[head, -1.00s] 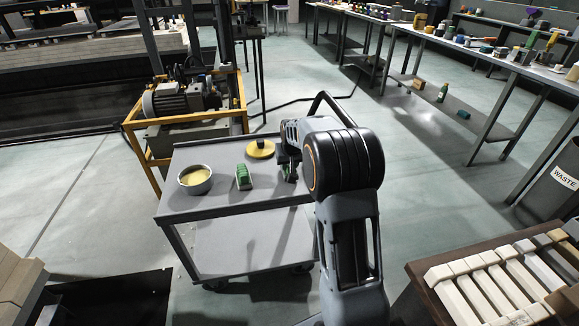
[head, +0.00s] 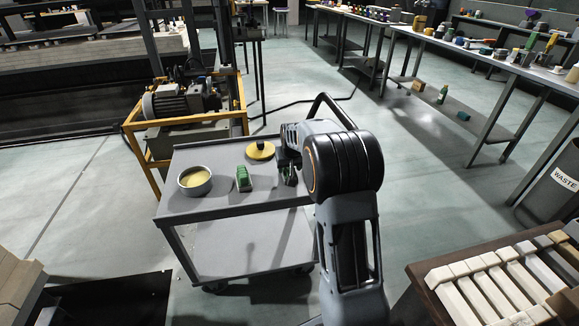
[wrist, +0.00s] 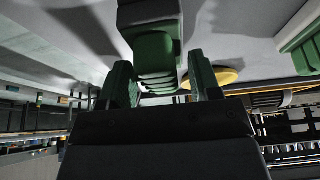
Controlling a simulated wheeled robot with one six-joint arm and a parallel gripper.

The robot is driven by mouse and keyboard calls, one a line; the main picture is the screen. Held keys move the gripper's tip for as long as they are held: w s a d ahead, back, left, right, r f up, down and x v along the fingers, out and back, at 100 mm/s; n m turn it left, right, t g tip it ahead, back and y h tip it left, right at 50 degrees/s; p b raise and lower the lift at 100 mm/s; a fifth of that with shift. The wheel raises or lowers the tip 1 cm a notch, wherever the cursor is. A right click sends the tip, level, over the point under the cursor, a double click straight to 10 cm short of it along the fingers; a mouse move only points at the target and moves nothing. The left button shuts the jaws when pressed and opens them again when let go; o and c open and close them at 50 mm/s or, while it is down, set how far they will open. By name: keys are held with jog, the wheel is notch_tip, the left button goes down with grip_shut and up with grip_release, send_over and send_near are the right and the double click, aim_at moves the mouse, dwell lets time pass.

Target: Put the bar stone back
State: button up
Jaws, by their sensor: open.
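My gripper (head: 287,175) is low over the right part of the grey trolley top (head: 215,206). In the wrist view its two green fingers stand apart, and the gripper (wrist: 160,82) is open. A block with a grey end and a ridged green part (wrist: 155,50) shows between and beyond the fingers; I cannot tell whether they touch it. A similar green block with a pale base (head: 243,178) stands on the trolley left of my gripper, and shows at the wrist view's right edge (wrist: 304,52). I cannot tell which of these is the bar stone.
On the trolley are a round pan with yellow contents (head: 195,181) and a yellow disc with a dark knob (head: 260,151). A yellow-framed motor unit (head: 180,100) stands behind. A waste bin (head: 552,185) and a rack of pale bars (head: 500,280) are at right.

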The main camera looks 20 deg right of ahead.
jog(key=p+v, duration=0.3)
jog(key=v, duration=0.9)
jog(key=s+a+f+n, duration=0.1)
jog(key=s+a, duration=0.4)
jog(key=s, duration=0.7)
jog(key=s+a+f+n+g, duration=0.1)
jog(key=s+a, duration=0.5)
jog(key=s, duration=0.7)
jog(key=shift+f+g+y, duration=0.25)
jog(key=shift+g+y, duration=0.05)
jog(key=shift+y, duration=0.1)
jog(key=shift+a, duration=0.1)
jog(key=w+p+v, duration=0.3)
jog(key=p+v, duration=1)
jog(key=w+r+p+v, duration=0.1)
jog(key=w+p+v, duration=0.2)
jog(key=p+v, duration=1.1)
jog(key=shift+w+a+r+n+t, duration=0.2)
jog(key=shift+r+n+t, duration=0.15)
jog(key=shift+r, duration=0.25)
